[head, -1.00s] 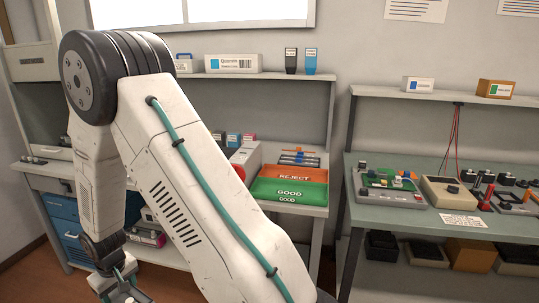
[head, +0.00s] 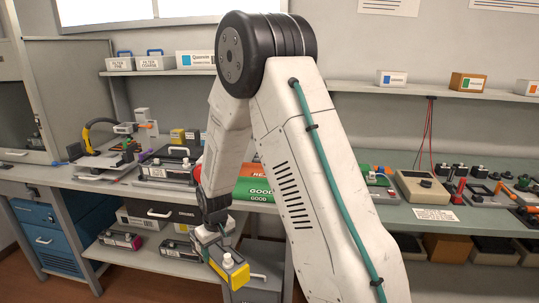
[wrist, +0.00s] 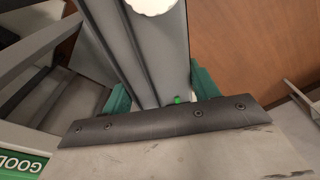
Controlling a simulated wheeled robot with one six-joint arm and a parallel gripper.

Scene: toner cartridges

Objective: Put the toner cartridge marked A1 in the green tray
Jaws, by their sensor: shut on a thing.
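My gripper (head: 217,240) is shut on a toner cartridge (head: 231,273) with a yellow end and a white knob, held in front of the bench. In the wrist view the cartridge's grey body (wrist: 150,60) sits between the green fingers of my gripper (wrist: 163,92). I cannot read a mark A1 on it. The green tray (head: 256,195), lettered GOOD, lies on the bench above and right of the gripper in the head view, partly hidden by my arm. Its GOOD lettering also shows at the lower left of the wrist view (wrist: 20,163).
An orange-red REJECT tray (head: 262,173) lies behind the green one. Another cartridge (head: 120,240) lies on the lower shelf at left. Black equipment (head: 168,170) stands on the bench left of the arm. The right bench holds a beige box (head: 424,187) and small parts.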

